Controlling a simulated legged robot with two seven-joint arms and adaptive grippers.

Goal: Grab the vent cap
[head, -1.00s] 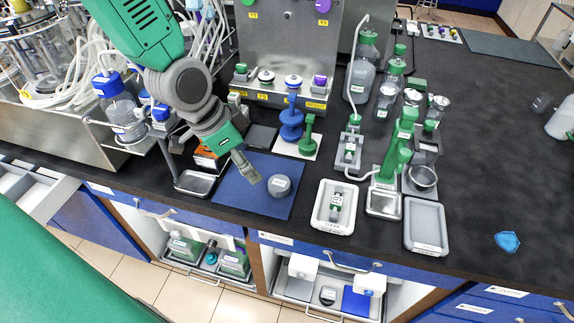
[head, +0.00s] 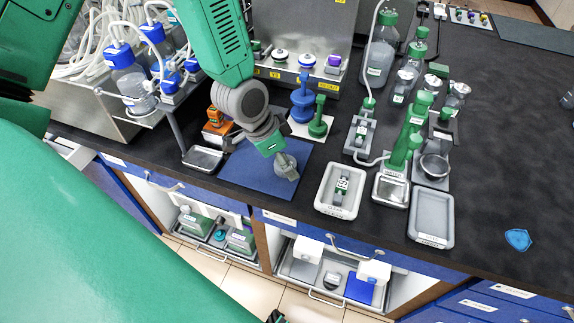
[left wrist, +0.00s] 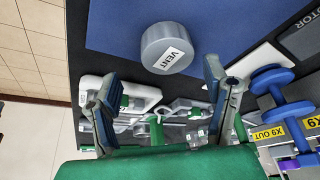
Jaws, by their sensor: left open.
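The vent cap (left wrist: 167,48) is a short grey cylinder with a white VENT label. It sits on the blue mat (head: 240,174), toward the mat's right side. My left gripper (left wrist: 160,72) is open. In the left wrist view its two fingers stand on either side of the line to the cap, and the cap shows just beyond the tips, with no contact visible.
A blue spool-like stand (head: 302,100) and a green stand (head: 319,122) are behind the mat. A white tray (head: 341,188) and a grey tray (head: 431,217) lie to the right. A small metal tray (head: 203,159) is to the left.

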